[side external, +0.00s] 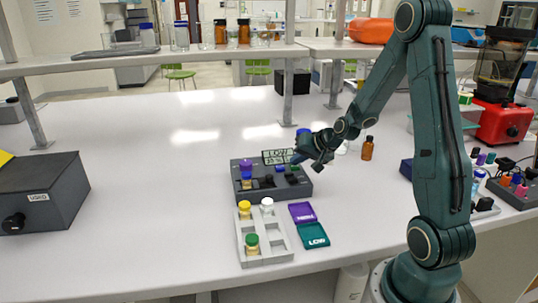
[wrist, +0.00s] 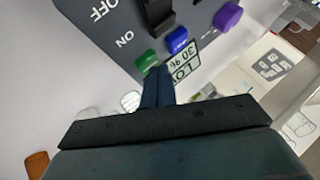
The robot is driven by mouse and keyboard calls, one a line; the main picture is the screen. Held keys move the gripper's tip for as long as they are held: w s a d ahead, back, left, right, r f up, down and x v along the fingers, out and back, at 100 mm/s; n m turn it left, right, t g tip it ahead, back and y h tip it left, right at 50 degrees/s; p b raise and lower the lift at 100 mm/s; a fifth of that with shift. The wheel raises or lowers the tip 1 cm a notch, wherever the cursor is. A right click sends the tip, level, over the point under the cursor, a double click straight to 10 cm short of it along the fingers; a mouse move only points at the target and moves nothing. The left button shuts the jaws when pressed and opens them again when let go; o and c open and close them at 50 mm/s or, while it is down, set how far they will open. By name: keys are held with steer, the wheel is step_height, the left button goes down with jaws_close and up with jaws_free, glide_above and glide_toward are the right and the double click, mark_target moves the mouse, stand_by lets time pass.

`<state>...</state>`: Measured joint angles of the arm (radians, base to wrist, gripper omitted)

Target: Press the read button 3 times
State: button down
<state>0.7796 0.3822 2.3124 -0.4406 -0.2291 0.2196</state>
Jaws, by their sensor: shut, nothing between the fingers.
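A dark grey rig box (side external: 272,192) sits on the bench in the side view, with a small display (side external: 277,157) reading LOW and a percentage near 30. The wrist view shows its top face with a green button (wrist: 146,59), a blue button (wrist: 177,40), a purple knob (wrist: 228,17), a black switch marked ON and OFF (wrist: 158,18) and the display (wrist: 183,66). I cannot read which button is the read button. My gripper (side external: 297,160) is shut and empty over the rig's back right part. Its fingertips (wrist: 158,72) appear close to the green and blue buttons; contact is unclear.
A grey rack (side external: 265,255) with yellow, white and green capped vials stands in front of the rig. Purple (side external: 302,212) and teal (side external: 313,235) tiles lie right of it. A brown bottle (side external: 367,148) stands behind right. A grey box (side external: 40,195) is far left.

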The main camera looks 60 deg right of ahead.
mark_target(297, 167)
steer(key=shift+f, duration=0.15)
stand_by(0.3)
steer(key=shift+r, duration=0.85)
steer(key=shift+r, duration=0.15)
steer(key=shift+r, duration=2.4)
stand_by(1.0)
step_height(297, 167, up, 4)
steer(key=shift+f, duration=0.1)
steer(key=shift+f, duration=0.1)
stand_by(0.5)
